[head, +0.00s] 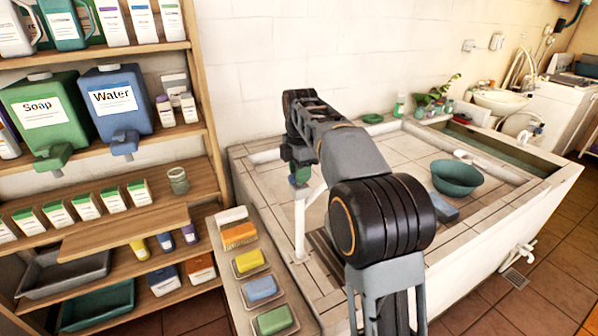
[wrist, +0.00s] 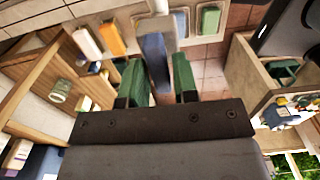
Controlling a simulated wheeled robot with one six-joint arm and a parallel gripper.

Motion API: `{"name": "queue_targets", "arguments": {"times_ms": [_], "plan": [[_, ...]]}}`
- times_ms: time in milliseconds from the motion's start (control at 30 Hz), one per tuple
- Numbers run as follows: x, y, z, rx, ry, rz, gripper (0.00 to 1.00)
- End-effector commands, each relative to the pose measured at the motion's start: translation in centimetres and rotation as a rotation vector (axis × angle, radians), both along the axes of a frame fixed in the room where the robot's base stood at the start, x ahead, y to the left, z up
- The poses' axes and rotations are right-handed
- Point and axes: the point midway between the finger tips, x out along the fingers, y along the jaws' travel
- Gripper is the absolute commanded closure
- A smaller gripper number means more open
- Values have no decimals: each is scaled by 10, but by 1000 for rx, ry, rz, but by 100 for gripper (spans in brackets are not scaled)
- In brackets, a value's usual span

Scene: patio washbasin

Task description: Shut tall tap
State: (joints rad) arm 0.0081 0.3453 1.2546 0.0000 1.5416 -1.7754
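The tall tap (head: 299,228) is a white upright pipe at the near left corner of the tiled basin. Its blue lever (wrist: 154,58) shows in the wrist view, lying between the two green fingers of my gripper (wrist: 160,78). The fingers stand apart with the lever filling most of the gap. I cannot tell whether both touch it. In the head view my gripper (head: 300,174) is at the top of the pipe, and my own arm hides part of the tap and basin.
A ledge with several coloured bars in dishes, one of them green (head: 273,320), runs beside the basin (head: 480,258). A wooden shelf (head: 140,226) with soap and water jugs stands left. A green bowl (head: 457,178) and a blue block (head: 440,207) are on the right.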

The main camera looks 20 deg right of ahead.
Motion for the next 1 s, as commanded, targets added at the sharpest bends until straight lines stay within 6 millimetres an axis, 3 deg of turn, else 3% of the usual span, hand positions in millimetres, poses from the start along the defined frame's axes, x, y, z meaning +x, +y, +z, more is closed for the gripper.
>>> {"name": "queue_targets", "arguments": {"times_ms": [267, 667, 1000], "plan": [[0, 0, 0, 0, 1, 0, 99], [0, 0, 2, 1, 2, -65, 100], [0, 0, 3, 0, 3, -341, 100]]}}
